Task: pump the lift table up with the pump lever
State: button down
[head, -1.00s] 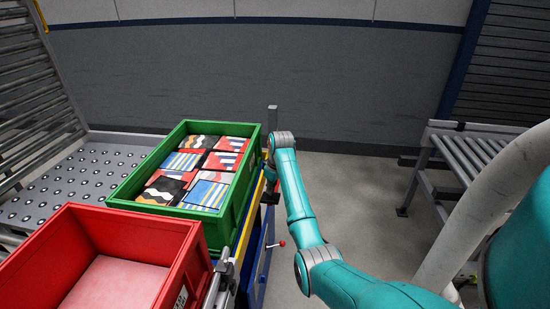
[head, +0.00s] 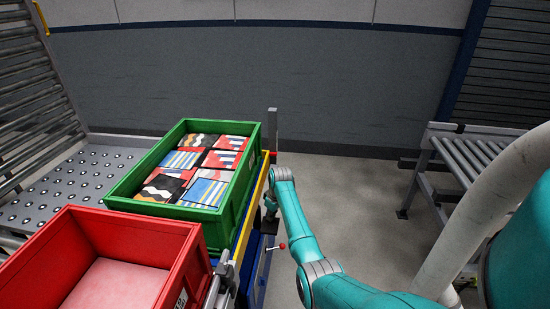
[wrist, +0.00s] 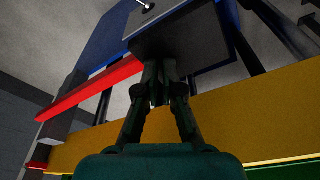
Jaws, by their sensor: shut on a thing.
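The lift table has a yellow edge (head: 248,218) and a blue side in the head view; its yellow edge also crosses the wrist view (wrist: 250,108). A green crate (head: 158,212) stands on it. My gripper (head: 269,222) is low beside the table's right side. The exact grip is dark and partly hidden by the fingers. A red bar (wrist: 90,87) runs to the left.
A small red-knobbed handle (head: 282,246) sticks out of the table's side. A red crate (head: 140,240) stands in front of the green crate, which holds several patterned boxes (head: 207,188). A roller conveyor (head: 475,155) stands at the right. The floor between is clear.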

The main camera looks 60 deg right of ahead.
jog(key=s+x, duration=0.2)
jog(key=x, duration=0.7)
jog(key=w+v, duration=0.2)
jog(key=v, duration=0.9)
jog(key=w+r+v, duration=0.1)
jog(key=w+v, duration=0.1)
jog(key=v, duration=0.9)
jog(key=shift+w+d, duration=0.2)
jog(key=shift+w, duration=0.2)
jog(key=v, duration=0.2)
jog(key=w+v, duration=0.1)
jog(key=v, duration=0.2)
jog(key=shift+r, duration=0.1)
